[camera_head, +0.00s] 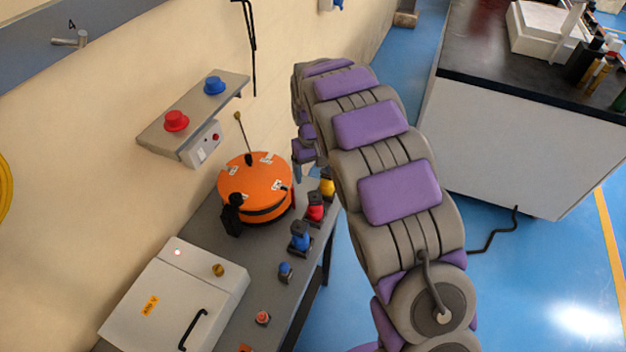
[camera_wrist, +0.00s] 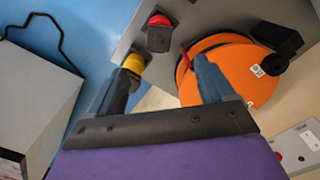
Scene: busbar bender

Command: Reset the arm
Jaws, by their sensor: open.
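My gripper (camera_wrist: 164,62) is open and empty in the wrist view, its two dark fingers spread over the bench. The left finger overlaps a yellow-topped button (camera_wrist: 133,63), and I cannot tell whether they touch. The right finger overlaps the edge of an orange round device (camera_wrist: 236,65). A red-topped button (camera_wrist: 159,20) lies beyond the gap. In the head view, my arm (camera_head: 385,150) reaches up and away, with its end bent down beside the bench. My arm partly hides the gripper there.
The grey bench (camera_head: 262,262) holds the orange device (camera_head: 250,180), red (camera_head: 315,208) and blue (camera_head: 300,238) buttons, and a white box (camera_head: 165,305). A wall shelf (camera_head: 190,112) carries red and blue knobs. A dark-topped counter (camera_head: 510,150) stands right. Blue floor lies between.

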